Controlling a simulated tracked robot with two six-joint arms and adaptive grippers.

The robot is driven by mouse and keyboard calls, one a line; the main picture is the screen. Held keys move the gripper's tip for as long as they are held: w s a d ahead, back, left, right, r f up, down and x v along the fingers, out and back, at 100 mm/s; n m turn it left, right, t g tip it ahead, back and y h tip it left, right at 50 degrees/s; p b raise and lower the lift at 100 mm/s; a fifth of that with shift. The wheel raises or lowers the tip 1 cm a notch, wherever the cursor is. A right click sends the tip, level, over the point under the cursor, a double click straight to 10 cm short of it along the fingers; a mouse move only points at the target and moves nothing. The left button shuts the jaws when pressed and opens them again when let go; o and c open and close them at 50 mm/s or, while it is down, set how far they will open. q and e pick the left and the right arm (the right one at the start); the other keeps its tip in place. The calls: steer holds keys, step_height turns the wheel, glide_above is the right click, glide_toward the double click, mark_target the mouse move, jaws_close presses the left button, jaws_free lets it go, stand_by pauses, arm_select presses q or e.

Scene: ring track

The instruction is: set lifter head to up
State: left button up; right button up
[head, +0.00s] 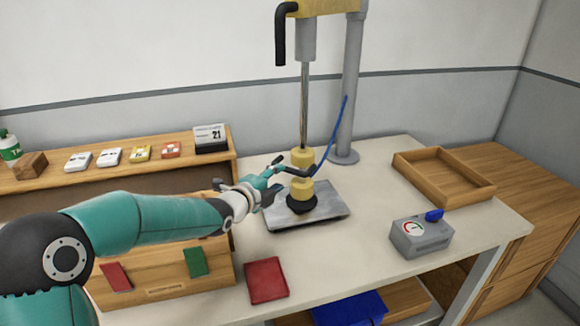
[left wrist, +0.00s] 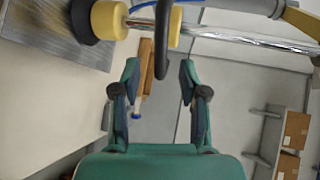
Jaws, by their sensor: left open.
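The lifter head shows as a yellow collar (head: 302,158), a lower yellow block and a black round pad (head: 302,204) on a steel rod. The pad is low over a grey metal plate (head: 333,206); I cannot tell whether they touch. A black bent lever (left wrist: 161,45) sticks out beside the head, with a blue hose (head: 336,125) near it. My left gripper (head: 277,176) is open just left of the head. In the left wrist view its fingers (left wrist: 158,78) point toward the lever, whose end lies between or just beyond the tips. My right gripper is not in view.
A grey post (head: 352,80) stands behind the rod. A wooden tray (head: 445,195) and a grey gauge box (head: 420,238) with a blue knob are at the right. A wooden shelf (head: 110,190) with several small items stands at the left.

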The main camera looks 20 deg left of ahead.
mark_target(288, 172)
arm_select(q)
steer(key=p+x, duration=0.2)
steer(key=x, duration=0.5)
steer(key=shift+w, duration=0.2)
jaws_close()
steer(key=shift+f, duration=0.1)
